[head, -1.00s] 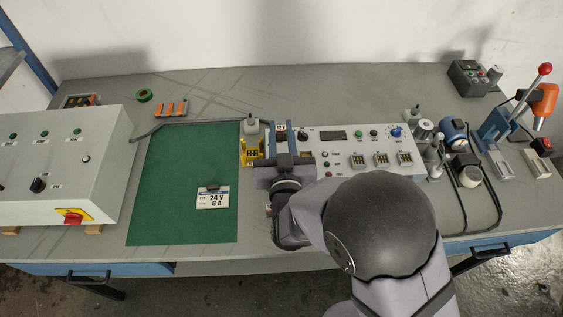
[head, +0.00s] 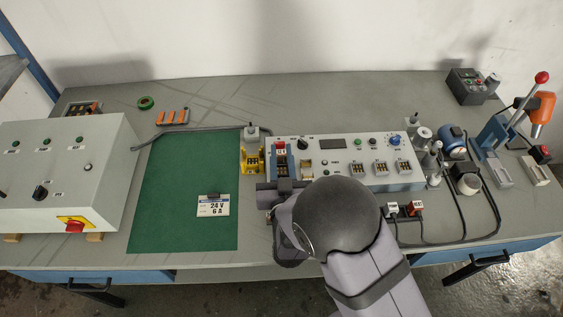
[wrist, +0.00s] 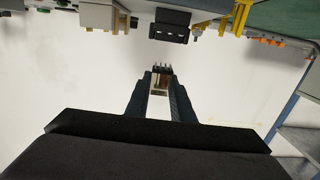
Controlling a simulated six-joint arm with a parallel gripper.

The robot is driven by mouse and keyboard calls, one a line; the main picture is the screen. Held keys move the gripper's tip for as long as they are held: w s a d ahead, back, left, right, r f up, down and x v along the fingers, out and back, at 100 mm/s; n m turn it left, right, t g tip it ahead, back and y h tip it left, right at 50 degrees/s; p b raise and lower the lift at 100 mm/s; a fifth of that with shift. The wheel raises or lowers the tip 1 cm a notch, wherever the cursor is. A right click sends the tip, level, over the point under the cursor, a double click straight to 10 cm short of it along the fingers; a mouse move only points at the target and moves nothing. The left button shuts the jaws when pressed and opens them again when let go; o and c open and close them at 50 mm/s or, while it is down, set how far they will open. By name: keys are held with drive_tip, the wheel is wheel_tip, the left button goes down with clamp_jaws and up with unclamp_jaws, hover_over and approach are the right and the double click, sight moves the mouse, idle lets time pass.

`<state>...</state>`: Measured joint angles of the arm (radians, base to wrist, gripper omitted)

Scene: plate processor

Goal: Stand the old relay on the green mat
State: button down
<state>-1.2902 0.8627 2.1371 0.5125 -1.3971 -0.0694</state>
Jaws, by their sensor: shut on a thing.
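My gripper (head: 284,186) is in front of the left end of the grey panel unit in the head view. In the wrist view its two fingers (wrist: 160,100) are shut on the relay (wrist: 161,82), a small block with a clear-brown body, dark base and pins pointing away from my gripper. The relay is clear of the black socket block (wrist: 171,25) in that view. My gripper and arm hide the relay in the head view. The green mat (head: 180,190) lies to the left of my gripper, with a "24 V 6 A" card (head: 213,205) on its right part.
The grey panel unit (head: 345,150) has several small sockets. A yellow holder (head: 252,160) stands between it and the mat. A large switch box (head: 60,170) borders the mat's left side. A black cable (head: 190,125) runs along the mat's back edge. Most of the mat is bare.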

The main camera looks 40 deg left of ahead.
sight(281, 171)
drive_tip(key=shift+f+p, duration=0.35)
drive_tip(key=shift+f, duration=1.55)
drive_tip(key=c, duration=1.5)
unclamp_jaws()
drive_tip(key=shift+c, duration=0.2)
drive_tip(key=shift+f, duration=0.1)
drive_tip(key=shift+s+f, duration=0.15)
drive_tip(key=b+v, duration=0.3)
drive_tip(key=v, duration=0.3)
drive_tip(key=shift+o, duration=0.5)
drive_tip(key=shift+s+d, duration=0.4)
drive_tip(key=shift+d, duration=0.05)
